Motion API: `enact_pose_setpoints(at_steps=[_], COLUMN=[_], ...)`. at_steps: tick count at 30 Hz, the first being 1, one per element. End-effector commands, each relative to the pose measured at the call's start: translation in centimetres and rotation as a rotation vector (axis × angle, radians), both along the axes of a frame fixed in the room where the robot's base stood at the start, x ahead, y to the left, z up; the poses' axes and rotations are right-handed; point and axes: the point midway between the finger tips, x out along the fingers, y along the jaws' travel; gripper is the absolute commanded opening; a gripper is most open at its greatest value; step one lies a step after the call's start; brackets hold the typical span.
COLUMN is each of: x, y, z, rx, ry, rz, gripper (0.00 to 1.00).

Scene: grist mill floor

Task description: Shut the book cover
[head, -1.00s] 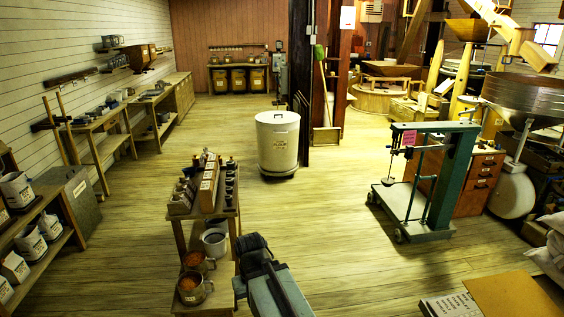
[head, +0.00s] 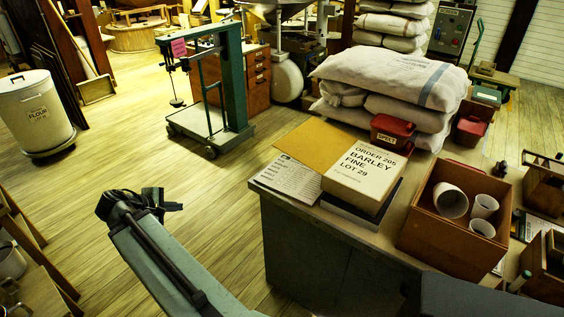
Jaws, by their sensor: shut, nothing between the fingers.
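A book lies open on the grey counter (head: 310,250). Its page (head: 287,178) shows lines of print, and a plain tan cover (head: 312,145) spreads out behind it. I cannot tell whether the cover lies fully flat. A pale block marked "ORDER 205 BARLEY FINE LOT 29" (head: 362,172) sits beside the book, on a dark flat thing (head: 358,213), and hides part of the cover's right side. My gripper (head: 162,204) is left of the counter, over open floor, well apart from the book. It looks shut and empty; its fingertips are small and dark.
A wooden box with white cups (head: 420,240) stands right of the block. A red bin marked "SPELT" (head: 391,132) and stacked sacks (head: 385,85) are behind. A green scale (head: 212,90) and a flour bin (head: 36,112) stand beyond. Floor left of the counter is clear.

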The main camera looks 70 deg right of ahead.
Motion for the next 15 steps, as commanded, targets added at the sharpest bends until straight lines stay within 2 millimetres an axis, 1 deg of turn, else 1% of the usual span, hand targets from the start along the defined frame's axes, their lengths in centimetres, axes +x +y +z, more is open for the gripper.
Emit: enact_pose_setpoints(at_steps=[1, 2, 3, 5, 6, 9, 10, 12, 15], x=[-2.1, -3.3, -5.0, -7.7, -9.4, -12.9, -13.8, -15.4, -16.6], y=[-4.6, -7.0, -10.1, -14.0, -16.2, -20.2, -21.0, -22.4, -23.4], z=[-3.6, -3.6, -3.6, -3.4, -3.1, -2.1, -1.8, -1.0, -0.1], rx=[-0.112, -0.18, -0.267, -0.385, -0.453, -0.579, -0.605, -0.649, -0.682], ry=[0.086, 0.151, 0.245, 0.403, 0.512, 0.779, 0.851, 0.996, 1.132], rz=[0.017, 0.032, 0.049, 0.069, 0.077, 0.086, 0.085, 0.085, 0.082], gripper=[0.0, 0.0, 0.0, 0.0, 0.0, 0.0, 0.0, 0.0, 0.0])
